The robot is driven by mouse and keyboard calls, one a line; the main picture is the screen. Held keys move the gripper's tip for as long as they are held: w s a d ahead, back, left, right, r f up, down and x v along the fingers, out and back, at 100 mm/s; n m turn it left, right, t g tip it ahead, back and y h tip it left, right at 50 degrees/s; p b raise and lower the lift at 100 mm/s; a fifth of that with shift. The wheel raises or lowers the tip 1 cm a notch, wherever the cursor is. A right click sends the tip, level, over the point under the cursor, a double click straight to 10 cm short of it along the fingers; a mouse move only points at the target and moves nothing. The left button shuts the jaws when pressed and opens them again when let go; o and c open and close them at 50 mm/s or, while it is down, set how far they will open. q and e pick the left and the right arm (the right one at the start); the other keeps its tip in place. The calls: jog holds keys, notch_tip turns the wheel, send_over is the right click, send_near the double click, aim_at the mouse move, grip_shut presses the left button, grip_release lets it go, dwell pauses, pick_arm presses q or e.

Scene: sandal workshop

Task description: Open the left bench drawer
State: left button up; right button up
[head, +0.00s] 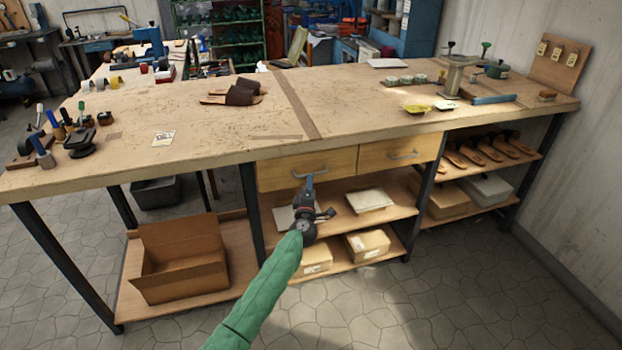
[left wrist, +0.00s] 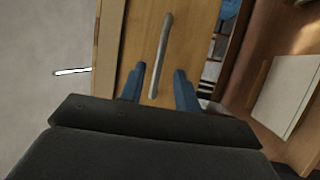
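The left bench drawer (head: 275,174) has a pale wooden front and sits under the bench top, looking flush with the drawer beside it. Its grey bar handle (head: 318,170) is in the middle of the front. My left gripper (head: 309,182) is just in front of this handle. In the left wrist view the blue fingers (left wrist: 160,88) are apart, and the handle (left wrist: 163,50) runs between them with a gap on each side. I cannot tell how deep the fingers reach past the bar. My right gripper is not in view.
The right drawer (head: 400,152) is shut. Below are shelves with a white tray (head: 369,200) and cardboard boxes (head: 367,243). An open carton (head: 180,262) stands at lower left. Sandals (head: 238,93) and tools lie on the bench top (head: 200,122). The floor in front is clear.

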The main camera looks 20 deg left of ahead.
pick_arm(q)
jog(key=shift+x, duration=1.95)
